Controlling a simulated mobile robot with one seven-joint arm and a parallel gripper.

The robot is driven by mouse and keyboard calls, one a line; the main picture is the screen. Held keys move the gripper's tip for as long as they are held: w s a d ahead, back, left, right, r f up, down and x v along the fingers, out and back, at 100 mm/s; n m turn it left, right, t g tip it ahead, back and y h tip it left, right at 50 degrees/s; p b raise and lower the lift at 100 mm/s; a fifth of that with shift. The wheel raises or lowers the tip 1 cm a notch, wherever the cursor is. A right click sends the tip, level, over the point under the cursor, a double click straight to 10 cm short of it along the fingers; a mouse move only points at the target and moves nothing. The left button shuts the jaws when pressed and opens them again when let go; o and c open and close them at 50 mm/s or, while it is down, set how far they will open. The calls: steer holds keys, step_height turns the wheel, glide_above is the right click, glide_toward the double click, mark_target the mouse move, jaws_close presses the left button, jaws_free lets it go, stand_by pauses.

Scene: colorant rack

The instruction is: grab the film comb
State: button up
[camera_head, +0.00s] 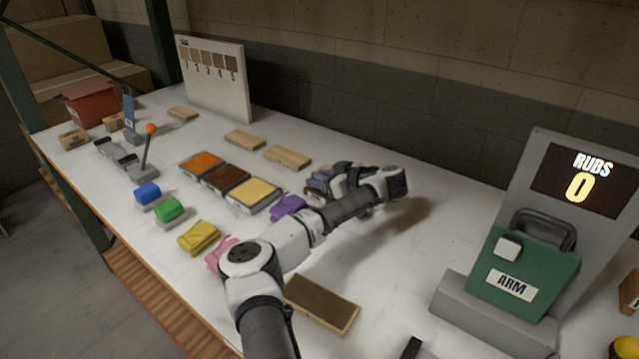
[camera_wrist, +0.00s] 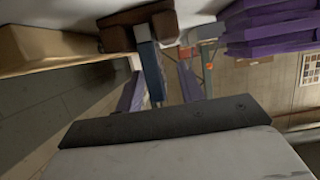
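My gripper (camera_head: 325,183) is low over the middle of the white table, right of the purple cloth (camera_head: 288,206). Small blue and brown shapes by the fingertips are partly hidden by the gripper. No thing is plainly marked as the film comb. A thin blue upright piece (camera_head: 129,110) in a grey stand at the far left could be it, but I cannot tell.
An orange-knobbed lever (camera_head: 150,129) stands near the blue piece. Orange, brown and yellow trays (camera_head: 253,194) lie left of my gripper. A numbered swatch board (camera_head: 215,90) is behind. A grey counter stand (camera_head: 582,185) reads 0 rubs at right.

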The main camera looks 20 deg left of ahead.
jaws_close()
steer(key=shift+r, duration=0.1)
